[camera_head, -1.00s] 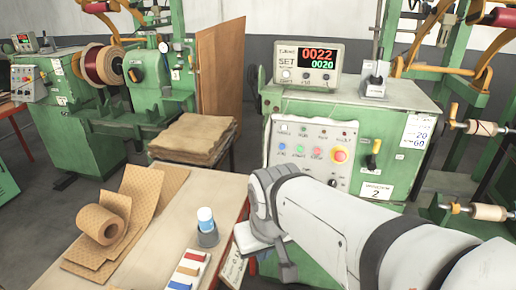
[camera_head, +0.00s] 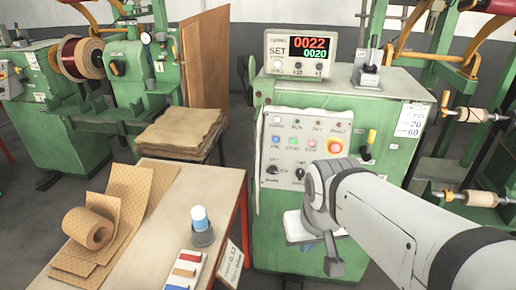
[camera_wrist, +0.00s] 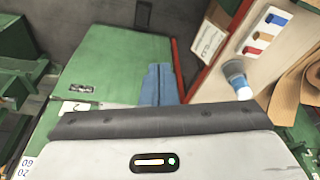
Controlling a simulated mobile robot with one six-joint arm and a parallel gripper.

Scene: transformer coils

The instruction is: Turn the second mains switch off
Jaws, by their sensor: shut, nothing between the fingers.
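The green winding machine (camera_head: 272,225) stands right of centre in the head view. On its front, right of the grey control panel (camera_head: 262,165), is a black switch with a yellow-tipped handle (camera_head: 371,137). The handle points up. My gripper (camera_head: 334,266) is shut and empty, pointing down in front of the machine's lower front. It is left of and below the switch handle, apart from it. My forearm hides the lower right of the machine front. In the wrist view, the shut fingers (camera_wrist: 159,80) show above the dark gripper body. The switch is not clear there.
A counter display (camera_head: 292,55) sits on the machine. Spools (camera_head: 482,198) jut out at right. Grey floor shows at left.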

